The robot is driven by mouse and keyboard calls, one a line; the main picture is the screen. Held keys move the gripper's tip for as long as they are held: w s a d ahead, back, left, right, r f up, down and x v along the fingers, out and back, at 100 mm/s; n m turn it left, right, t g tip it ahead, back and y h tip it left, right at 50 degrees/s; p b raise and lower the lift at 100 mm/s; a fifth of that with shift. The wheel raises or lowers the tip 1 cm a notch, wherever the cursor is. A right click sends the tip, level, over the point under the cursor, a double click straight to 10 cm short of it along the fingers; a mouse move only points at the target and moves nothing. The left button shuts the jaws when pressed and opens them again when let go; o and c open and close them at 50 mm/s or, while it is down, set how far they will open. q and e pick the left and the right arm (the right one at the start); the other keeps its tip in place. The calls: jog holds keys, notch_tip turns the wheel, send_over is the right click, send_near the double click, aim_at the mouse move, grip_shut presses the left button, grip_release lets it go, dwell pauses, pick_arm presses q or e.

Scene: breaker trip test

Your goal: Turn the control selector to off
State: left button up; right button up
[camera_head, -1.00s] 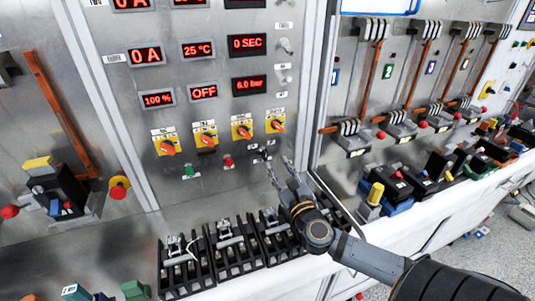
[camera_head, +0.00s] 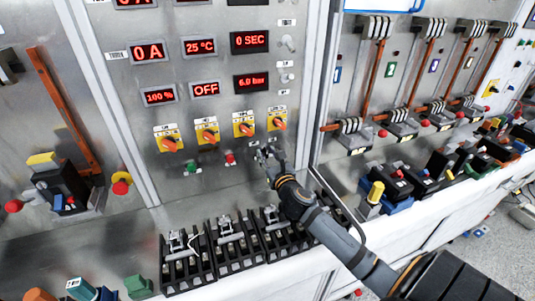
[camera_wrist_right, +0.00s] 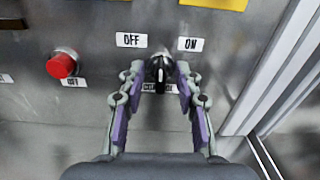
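The control selector (camera_wrist_right: 160,68) is a small black knob on the grey metal panel, set between an OFF label (camera_wrist_right: 131,40) on its left and an ON label (camera_wrist_right: 190,44) on its right. Its dark handle looks roughly vertical in the right wrist view. My right gripper (camera_wrist_right: 154,78) is open, with one finger on each side of the knob. I cannot tell whether the fingers touch it. In the head view my right gripper (camera_head: 268,158) is at the lower panel and mostly hides the selector. My left gripper is not in view.
A red button (camera_wrist_right: 62,65) is left of the selector. Yellow-plated orange switches (camera_head: 243,129) and red displays (camera_head: 251,83) sit above. Black breaker blocks (camera_head: 228,250) line the ledge below. A panel frame edge (camera_wrist_right: 262,70) stands to the right.

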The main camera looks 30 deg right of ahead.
grip_shut()
dwell(0.4)
jog(key=shift+r+n+p, duration=0.1)
jog(key=shift+n+p, duration=0.3)
jog(key=shift+p, duration=0.35)
jog(key=n+p, duration=0.2)
jog(key=p, duration=0.2)
jog(key=shift+r+n, duration=0.1)
jog(key=shift+n, duration=0.3)
jog(key=n+p, duration=0.2)
jog(key=n, duration=0.1)
jog(key=shift+w, duration=0.1)
jog(key=shift+a+f+n+p, duration=0.1)
jog(key=shift+f+n+p, duration=0.15)
jog(key=shift+n+p, duration=0.55)
jog(key=shift+f, duration=0.1)
